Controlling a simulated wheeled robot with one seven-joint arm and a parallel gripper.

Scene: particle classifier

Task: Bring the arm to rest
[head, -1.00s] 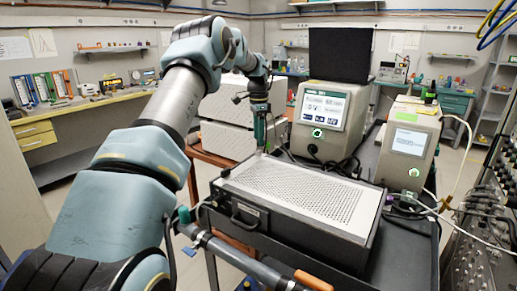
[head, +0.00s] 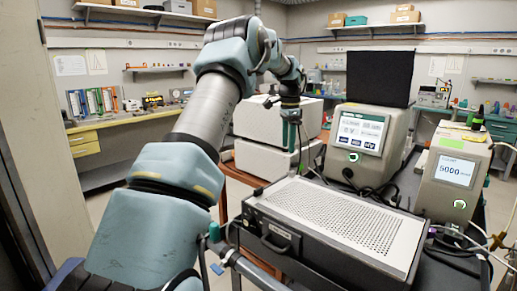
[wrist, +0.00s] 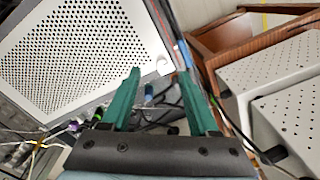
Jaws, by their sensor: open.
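My gripper (wrist: 160,80) shows in the wrist view with its two green fingers apart and nothing between them. In the head view my gripper (head: 291,143) hangs down from the end of my raised, bent arm. It is left of the instrument with the lit screen (head: 359,132) and above the far left end of the perforated metal box (head: 335,217). In the wrist view the perforated box (wrist: 75,50) lies to the left of the fingers. The gripper appears clear of the box, though the exact gap cannot be told.
White cabinets (head: 258,118) stand behind the gripper, and they show at the right of the wrist view (wrist: 290,110). A smaller instrument (head: 455,172) stands on the right of the dark cart. Cables lie between the instruments. A yellow bench (head: 120,124) stands at the back left.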

